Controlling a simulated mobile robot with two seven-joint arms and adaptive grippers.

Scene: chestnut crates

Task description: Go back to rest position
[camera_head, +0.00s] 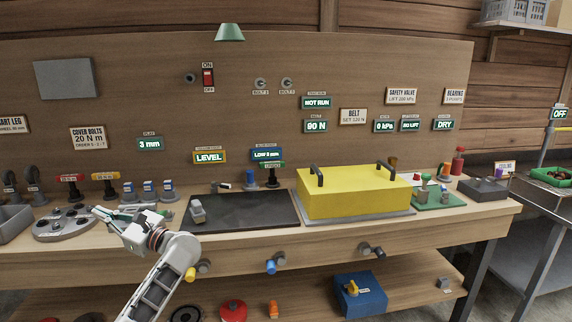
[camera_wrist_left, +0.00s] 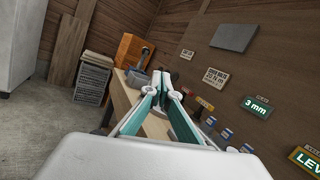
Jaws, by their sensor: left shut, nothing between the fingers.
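My left gripper (camera_head: 101,213) is above the left part of the workbench (camera_head: 330,238), its fingers pointing left, close to a grey round plate with holes (camera_head: 62,224). I cannot tell whether it touches anything. In the left wrist view the teal-lined fingers (camera_wrist_left: 167,82) come together at the tips with nothing between them. My right gripper is not in view.
A yellow box-shaped cover (camera_head: 350,192) with two dark handles and a dark mat (camera_head: 240,212) lie on the bench. Torque tools and blue-topped pieces stand along the back left. A blue box (camera_head: 362,300) is on the lower shelf.

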